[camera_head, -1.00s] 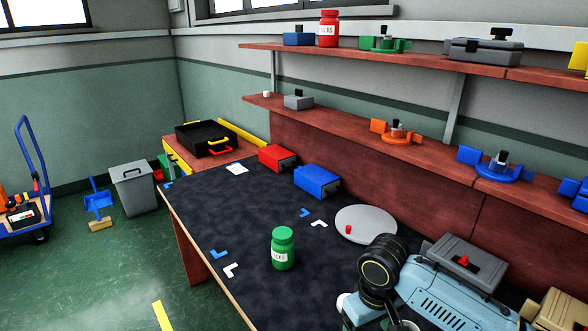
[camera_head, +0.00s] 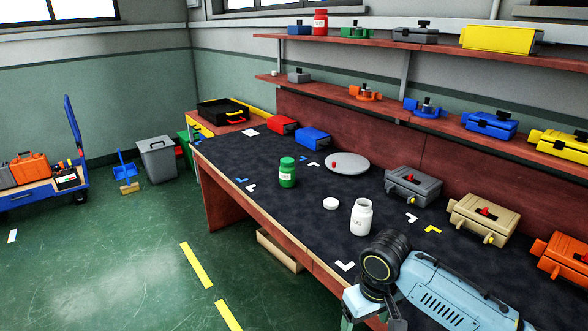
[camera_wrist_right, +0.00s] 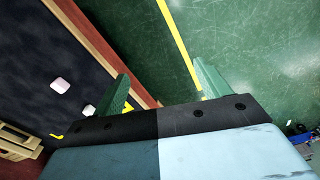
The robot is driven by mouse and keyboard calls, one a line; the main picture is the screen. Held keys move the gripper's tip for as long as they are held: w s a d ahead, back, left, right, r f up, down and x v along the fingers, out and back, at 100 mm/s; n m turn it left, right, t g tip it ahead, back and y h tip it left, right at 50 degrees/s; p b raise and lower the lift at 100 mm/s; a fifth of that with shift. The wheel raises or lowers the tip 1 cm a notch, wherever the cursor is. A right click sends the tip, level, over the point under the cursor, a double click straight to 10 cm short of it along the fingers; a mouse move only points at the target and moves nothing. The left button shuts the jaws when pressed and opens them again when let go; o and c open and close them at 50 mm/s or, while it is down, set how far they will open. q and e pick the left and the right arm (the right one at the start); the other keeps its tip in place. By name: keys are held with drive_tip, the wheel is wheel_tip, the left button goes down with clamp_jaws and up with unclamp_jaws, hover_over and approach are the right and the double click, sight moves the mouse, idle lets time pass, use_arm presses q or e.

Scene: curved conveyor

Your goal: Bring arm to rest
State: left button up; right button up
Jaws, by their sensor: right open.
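My right arm (camera_head: 440,290) comes into the head view at the lower right, pale blue with a black wrist joint. Only a bit of its green gripper shows there, at the bottom edge. In the right wrist view my right gripper (camera_wrist_right: 160,85) is open, its two green fingers wide apart with nothing between them. It points past the bench's front edge, with green floor beyond. My left gripper is in neither view.
On the dark bench top (camera_head: 240,165) stand a green jar (camera_head: 288,172), a white open jar (camera_head: 361,217) with a white lid (camera_head: 331,203) beside it, and a grey disc (camera_head: 347,163). Toolboxes line the back.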

wheel_tip(320, 180, down, 12)
drive_tip(key=w+m+t+y, duration=0.1)
drive_tip(key=w+m, duration=0.1)
drive_tip(key=s+d+f+m, duration=0.1)
drive_tip(key=s+d+f, duration=0.3)
drive_tip(key=f, duration=0.5)
drive_tip(key=s+d+f, duration=0.2)
drive_tip(key=s+f, duration=0.4)
drive_tip(key=f, duration=0.3)
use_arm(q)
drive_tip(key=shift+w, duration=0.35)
use_arm(e)
drive_tip(key=s+d+f, duration=0.1)
drive_tip(key=s+f, duration=0.3)
drive_tip(key=s, duration=0.6)
drive_tip(key=s+d+f, duration=0.1)
drive_tip(key=s+f, duration=0.3)
drive_tip(key=s, duration=0.7)
drive_tip(key=s+d+f+n+h, duration=0.1)
drive_tip(key=s+f, duration=0.3)
drive_tip(key=s, duration=0.7)
drive_tip(key=shift+s+d+f, duration=0.15)
drive_tip(key=shift+d+f, duration=0.25)
drive_tip(key=shift+d, duration=0.15)
